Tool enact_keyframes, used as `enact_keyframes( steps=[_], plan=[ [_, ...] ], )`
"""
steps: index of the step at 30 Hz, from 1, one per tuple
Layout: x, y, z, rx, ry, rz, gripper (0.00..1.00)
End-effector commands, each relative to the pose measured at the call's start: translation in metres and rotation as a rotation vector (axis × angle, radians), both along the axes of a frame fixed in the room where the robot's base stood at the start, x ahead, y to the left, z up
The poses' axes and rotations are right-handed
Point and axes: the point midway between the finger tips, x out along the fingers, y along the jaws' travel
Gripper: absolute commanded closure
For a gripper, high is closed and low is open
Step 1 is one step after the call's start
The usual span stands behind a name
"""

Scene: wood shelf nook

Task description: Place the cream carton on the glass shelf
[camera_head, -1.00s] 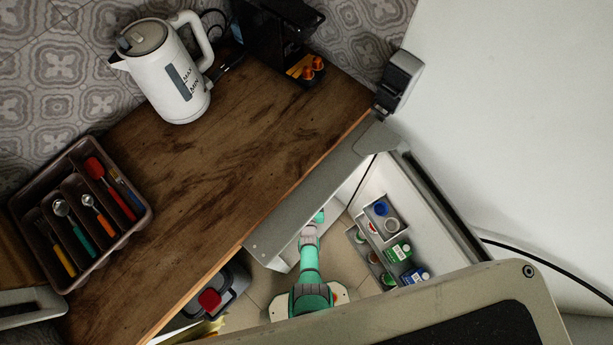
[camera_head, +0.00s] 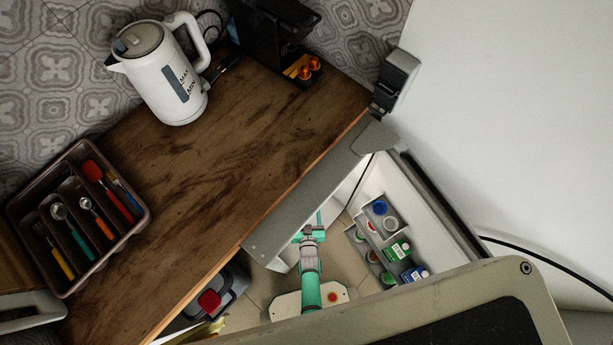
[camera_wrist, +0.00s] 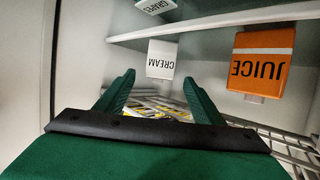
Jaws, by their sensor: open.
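The cream carton (camera_wrist: 162,59) is a small white box with the word CREAM upside down in the wrist view. It appears just beyond and between my open fingertips, apart from them. My gripper (camera_wrist: 160,92) has two green fingers spread wide with nothing between them. The glass shelf (camera_wrist: 215,22) spans the top of the wrist view as a pale edge. In the head view my green and grey arm reaches down into the fridge, and the carton is hidden there.
An orange juice carton (camera_wrist: 262,62) is to the right of the cream carton, and a white grapes carton (camera_wrist: 155,5) is at the top. A wire rack (camera_wrist: 290,150) lies at right. The open fridge door holds bins with bottles (camera_head: 399,250). A wooden counter (camera_head: 220,150) carries a kettle (camera_head: 161,75).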

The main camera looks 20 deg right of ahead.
Motion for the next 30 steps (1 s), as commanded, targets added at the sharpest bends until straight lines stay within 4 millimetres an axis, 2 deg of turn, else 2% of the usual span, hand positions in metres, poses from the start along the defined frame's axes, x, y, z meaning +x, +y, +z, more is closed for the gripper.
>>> enact_keyframes(
  steps=[3, 9, 30],
  plan=[
    [-0.016, 0.003, 0.005, 0.0, 0.001, 0.0, 0.38],
    [-0.03, 0.006, 0.012, 0.001, -0.001, 0.0, 0.38],
    [-0.033, 0.007, 0.013, 0.001, -0.001, 0.0, 0.38]
  ],
)
